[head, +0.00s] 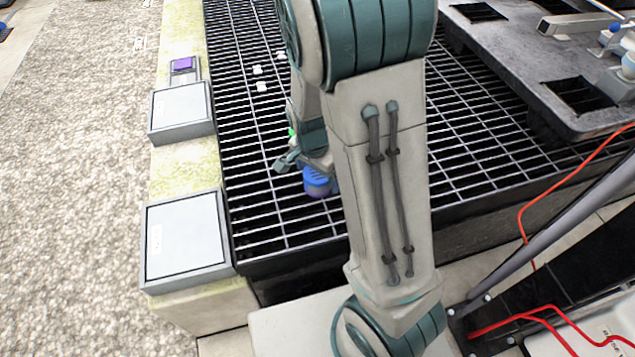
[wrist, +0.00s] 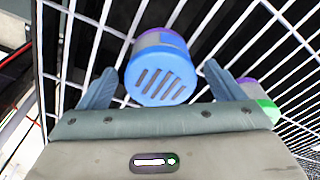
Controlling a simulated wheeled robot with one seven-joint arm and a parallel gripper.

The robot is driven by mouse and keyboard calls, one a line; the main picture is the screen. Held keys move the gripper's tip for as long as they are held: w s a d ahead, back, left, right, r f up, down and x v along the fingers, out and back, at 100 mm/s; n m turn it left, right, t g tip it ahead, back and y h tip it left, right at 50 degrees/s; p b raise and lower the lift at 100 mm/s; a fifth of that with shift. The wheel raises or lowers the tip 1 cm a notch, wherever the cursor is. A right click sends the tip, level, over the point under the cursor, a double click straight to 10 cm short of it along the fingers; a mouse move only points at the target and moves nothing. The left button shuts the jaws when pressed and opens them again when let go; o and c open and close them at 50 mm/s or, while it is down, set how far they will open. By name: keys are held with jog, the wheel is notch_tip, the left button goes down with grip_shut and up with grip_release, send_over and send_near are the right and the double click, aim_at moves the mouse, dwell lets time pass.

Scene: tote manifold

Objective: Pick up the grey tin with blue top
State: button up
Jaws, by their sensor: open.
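The grey tin with blue top (wrist: 160,72) is on the black grating, its slotted blue top facing the wrist camera and a strip of grey side showing. My gripper (wrist: 158,78) is open, with one finger on each side of the tin and a gap at both sides. In the head view the tin's blue top (head: 318,180) shows just below my gripper (head: 300,163), and my arm hides part of it.
A purple and green item (wrist: 258,98) is close to the right finger in the wrist view. Grey-framed panels (head: 185,240) line the left ledge. A dark pallet-like platform (head: 540,60) is at the upper right. Small white pieces (head: 260,80) lie on the grating (head: 300,225).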

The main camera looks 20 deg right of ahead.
notch_tip(320, 180, down, 2)
jog(key=shift+w+d+f+b, duration=0.15)
jog(key=shift+f+b, duration=0.1)
jog(key=shift+b, duration=0.1)
jog(key=c, duration=1.1)
jog(key=shift+r, duration=0.1)
